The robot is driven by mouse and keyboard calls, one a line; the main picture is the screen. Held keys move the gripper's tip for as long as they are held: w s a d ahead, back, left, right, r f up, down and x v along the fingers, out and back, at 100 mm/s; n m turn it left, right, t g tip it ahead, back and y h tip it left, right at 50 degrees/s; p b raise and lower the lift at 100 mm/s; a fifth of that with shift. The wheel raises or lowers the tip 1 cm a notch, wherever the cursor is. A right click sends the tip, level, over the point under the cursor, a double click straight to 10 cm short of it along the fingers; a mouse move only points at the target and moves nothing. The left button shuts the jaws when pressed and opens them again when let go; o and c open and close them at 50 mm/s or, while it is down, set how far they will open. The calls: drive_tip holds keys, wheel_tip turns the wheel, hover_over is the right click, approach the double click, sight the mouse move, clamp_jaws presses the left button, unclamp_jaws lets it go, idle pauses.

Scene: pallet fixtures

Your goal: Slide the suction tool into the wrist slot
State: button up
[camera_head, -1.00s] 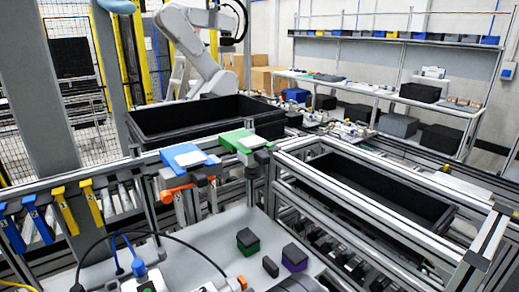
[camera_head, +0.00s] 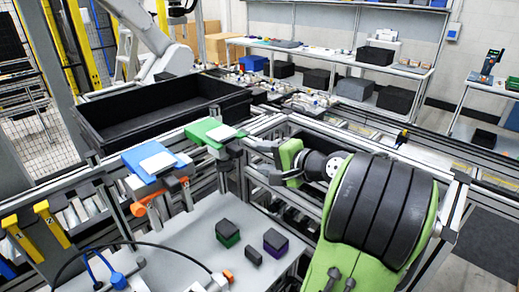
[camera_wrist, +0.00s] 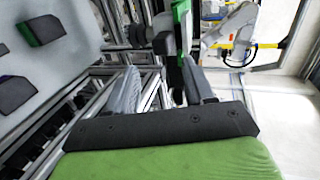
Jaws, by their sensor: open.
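My gripper (camera_head: 258,160) is open and empty, its fingers pointing left toward the green holder (camera_head: 208,131) on the rail. In the wrist view its fingers (camera_wrist: 160,78) stand apart, with green parts (camera_wrist: 182,12) ahead and slightly right. A white piece lies on the green holder. Left of it, a blue holder (camera_head: 150,158) carries another white piece. An orange cylindrical part (camera_head: 148,205) sticks out below the blue holder. I cannot tell which of these is the suction tool or where the wrist slot is.
A grey table (camera_head: 190,236) below bears a black-and-green block (camera_head: 228,233), a black-and-purple block (camera_head: 276,243) and a small dark block (camera_head: 253,255). A black cable crosses it. A black crate (camera_head: 150,110) stands behind the rail. Yellow hooks (camera_head: 50,224) hang at the left.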

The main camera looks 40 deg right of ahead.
drive_tip(key=x, duration=0.8)
drive_tip(key=shift+w+r, duration=0.1)
drive_tip(key=shift+w, duration=0.35)
clamp_jaws()
idle(0.4)
drive_tip(key=shift+s, duration=0.1)
idle(0.4)
drive_tip(key=b, duration=0.1)
approach(240, 153)
drive_tip(key=f, duration=0.2)
drive_tip(key=shift+w+f, duration=0.35)
drive_tip(key=shift+w, duration=0.05)
idle(0.5)
